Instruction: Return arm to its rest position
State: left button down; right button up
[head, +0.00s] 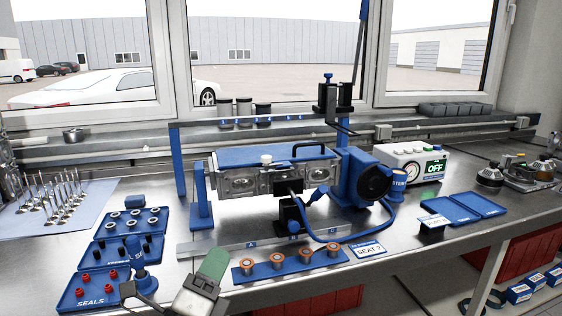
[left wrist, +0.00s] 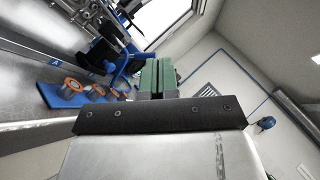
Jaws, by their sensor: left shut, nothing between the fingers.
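My left gripper (head: 214,264) is low in the head view, near the bench's front edge, with its green fingers pointing up and away. It also shows in the left wrist view (left wrist: 157,78), where the two green fingers lie side by side, shut and empty. It is left of the blue strip (head: 240,277) that holds several copper-coloured rings, and apart from it as far as I can tell. My right gripper is in neither view.
The engine head fixture (head: 262,157) stands mid-bench. Blue trays, one marked SEALS (head: 88,303), lie to the left, close to my left arm. A white control box (head: 413,164) reading OFF stands at the back right.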

pick_arm(q)
jog(key=s+a+f+n+g+y, duration=0.3)
jog(key=a+f+n+g+y, duration=0.15)
jog(key=f+n, duration=0.45)
jog(key=s+a+f+n+g+y, duration=0.35)
jog(key=f+n+y, duration=0.25)
jog(key=f+n, duration=0.2)
jog(key=s+a+f+n+g+h, duration=0.1)
jog(key=s+f+n+g, duration=0.45)
jog(key=s, duration=0.45)
jog(key=s+a+f+n+g+h, duration=0.1)
jog(key=s+f+n+g, duration=0.35)
jog(key=s+f, duration=0.35)
notch_tip(320, 180, down, 20)
jog(key=s+m+g+p, duration=0.1)
jog(key=g+p, duration=0.1)
jog(key=p, duration=0.2)
jog(key=s+a+f+g+p, duration=0.1)
jog(key=s+a+f+p, duration=0.1)
jog(key=s+f, duration=1.2)
jog(key=s+p, duration=0.1)
jog(key=s, duration=0.1)
jog(key=shift+s+a+y, duration=0.35)
jog(key=shift+s+a, duration=0.05)
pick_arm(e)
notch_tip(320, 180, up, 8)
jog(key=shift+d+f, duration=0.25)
